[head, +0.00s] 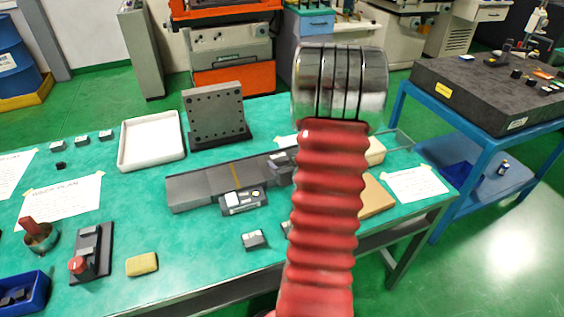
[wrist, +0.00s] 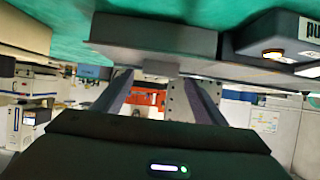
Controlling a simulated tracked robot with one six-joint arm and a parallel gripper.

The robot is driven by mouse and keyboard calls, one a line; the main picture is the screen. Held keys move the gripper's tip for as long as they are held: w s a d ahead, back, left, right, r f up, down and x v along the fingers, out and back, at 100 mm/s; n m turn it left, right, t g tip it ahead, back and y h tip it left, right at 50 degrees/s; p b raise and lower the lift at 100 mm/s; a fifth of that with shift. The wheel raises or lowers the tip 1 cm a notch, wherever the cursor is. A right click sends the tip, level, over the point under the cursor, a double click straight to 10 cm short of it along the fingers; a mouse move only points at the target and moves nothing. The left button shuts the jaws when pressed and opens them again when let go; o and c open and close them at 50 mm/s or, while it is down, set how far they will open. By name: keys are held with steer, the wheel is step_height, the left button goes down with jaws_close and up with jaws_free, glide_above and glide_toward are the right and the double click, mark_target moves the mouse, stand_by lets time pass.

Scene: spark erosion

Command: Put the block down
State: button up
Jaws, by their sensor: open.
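My gripper (wrist: 162,92) is open in the wrist view, its two dark fingers apart. That view is upside down, with the table at its top. A grey block-like piece (wrist: 150,38) lies against the green table top just beyond the fingers; I see nothing clearly held between them. In the head view a long grey segmented bar (head: 200,187) lies mid-table, and a small dark block (head: 253,240) sits in front of it. I cannot tell which piece is the task's block. My red bellows arm hides the gripper in the head view.
A dark device (head: 242,200) stands before the bar. A perforated angle plate (head: 215,112) and white tray (head: 152,140) stand behind. A yellow sponge (head: 142,264), a blue bin (head: 24,291) and papers lie at left. Bare green table (head: 190,240) shows in front.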

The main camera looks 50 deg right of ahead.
steer(key=v, duration=0.9)
stand_by(0.7)
steer(key=w+a+r+n+g, duration=0.1)
steer(key=w+a+r, duration=0.1)
steer(key=a+r, duration=0.25)
steer(key=w+a+r+n+g+y, duration=0.1)
steer(key=w+a+r, duration=0.15)
steer(key=a, duration=0.35)
steer(key=w+a+r+g, duration=0.1)
steer(key=w+a+r, duration=0.1)
steer(key=a+r, duration=0.3)
steer(key=s+a+r+n+y, duration=0.1)
steer(key=s+a+y, duration=0.1)
steer(key=a, duration=0.6)
steer(key=s+a+r+n+g+y, duration=0.1)
steer(key=s+a, duration=0.4)
steer(key=a, duration=0.4)
steer(key=s+a+r+n+g+y, duration=0.1)
steer(key=s+a, duration=0.3)
steer(key=a, duration=0.5)
steer(key=shift+s+r+n+y, duration=0.2)
steer(key=shift+r+n+y, duration=0.2)
steer(key=shift+n+y, duration=0.3)
steer(key=shift+d, duration=0.1)
steer(key=shift+c, duration=0.2)
